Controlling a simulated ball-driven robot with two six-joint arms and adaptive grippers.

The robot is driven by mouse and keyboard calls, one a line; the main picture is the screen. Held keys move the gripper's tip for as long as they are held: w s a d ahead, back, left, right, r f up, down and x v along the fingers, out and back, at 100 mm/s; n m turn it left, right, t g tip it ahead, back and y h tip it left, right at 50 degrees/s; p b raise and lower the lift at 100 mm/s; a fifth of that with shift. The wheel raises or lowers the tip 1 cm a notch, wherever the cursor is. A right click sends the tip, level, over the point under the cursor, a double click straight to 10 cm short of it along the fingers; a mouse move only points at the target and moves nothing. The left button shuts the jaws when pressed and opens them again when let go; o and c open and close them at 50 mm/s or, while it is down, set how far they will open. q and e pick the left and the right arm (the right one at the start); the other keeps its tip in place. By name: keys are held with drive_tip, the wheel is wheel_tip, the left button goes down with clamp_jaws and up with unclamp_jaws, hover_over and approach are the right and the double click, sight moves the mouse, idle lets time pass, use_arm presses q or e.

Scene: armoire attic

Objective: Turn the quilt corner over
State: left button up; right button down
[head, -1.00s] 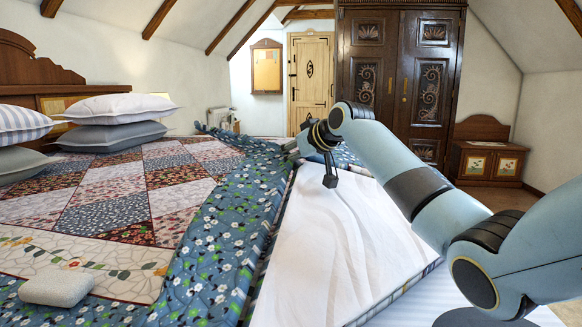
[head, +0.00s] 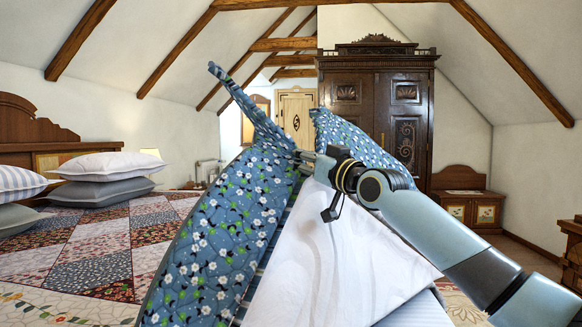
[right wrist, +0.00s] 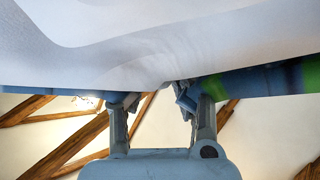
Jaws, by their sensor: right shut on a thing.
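The quilt has a blue floral border (head: 215,235) and a patchwork middle (head: 100,255). The border is raised in a steep fold, with a peak standing up at the back. A white cloth face (head: 335,260) shows to the right of the fold. My right gripper (head: 303,157) is at the top of the fold, shut on the quilt. In the right wrist view, the gripper (right wrist: 155,100) pinches the edge of a white cloth with blue and green along it. The fingertips are partly hidden by cloth. My left gripper is not in view.
Stacked pillows (head: 105,170) lie on the bed at left, by the wooden headboard (head: 40,140). A dark carved armoire (head: 385,95) stands at the back, beside a pale door (head: 296,118). A small chest (head: 468,208) stands at right. Sloping beams cross the ceiling.

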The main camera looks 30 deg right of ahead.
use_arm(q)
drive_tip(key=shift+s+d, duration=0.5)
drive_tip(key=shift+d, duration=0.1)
use_arm(e)
drive_tip(key=shift+s+d+r+t, duration=0.1)
drive_tip(key=shift+s+r+t, duration=0.15)
drive_tip(key=shift+s, duration=0.3)
drive_tip(key=shift+s+d+r+t, duration=0.1)
drive_tip(key=shift+s+r+t, duration=0.1)
drive_tip(key=shift+s, duration=0.35)
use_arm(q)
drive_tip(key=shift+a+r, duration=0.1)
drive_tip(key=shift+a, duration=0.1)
use_arm(e)
drive_tip(key=c, duration=1.4)
unclamp_jaws()
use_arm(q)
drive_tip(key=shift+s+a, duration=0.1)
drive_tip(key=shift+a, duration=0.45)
use_arm(e)
drive_tip(key=o, duration=0.3)
drive_tip(key=shift+r, duration=0.15)
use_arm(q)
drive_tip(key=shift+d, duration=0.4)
use_arm(e)
wheel_tip(320, 180, up, 10)
drive_tip(key=shift+f, duration=0.2)
